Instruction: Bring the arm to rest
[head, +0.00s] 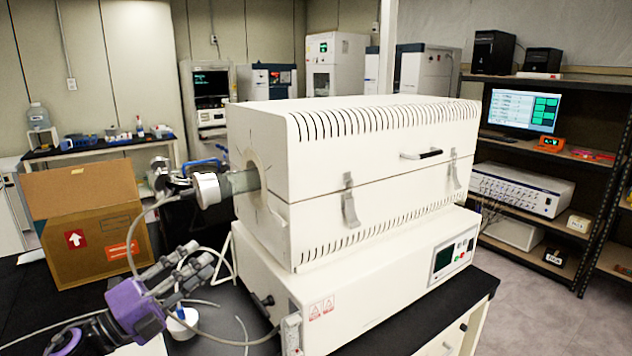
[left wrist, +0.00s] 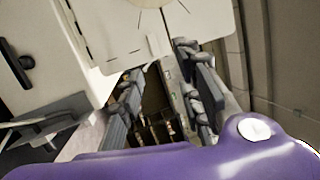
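My left gripper (head: 200,256) has a purple body and grey fingers. It is in front of the left end of a large white machine (head: 350,240), below its tube opening, and seems to touch nothing. In the left wrist view the fingers of my left gripper (left wrist: 157,68) stand apart with nothing between them. The machine's pale end wall (left wrist: 200,18) lies beyond them. A glassy tube (head: 243,182) with a white end collar (head: 208,190) sticks out of the machine's left end. My right gripper is not in view.
An open cardboard box (head: 88,235) stands left, behind my left arm. A white round piece (head: 183,323) and loose hoses lie on the black bench below the gripper. A shelf (head: 590,170) with a monitor (head: 522,110) stands right. Grey floor (head: 545,310) is clear at right.

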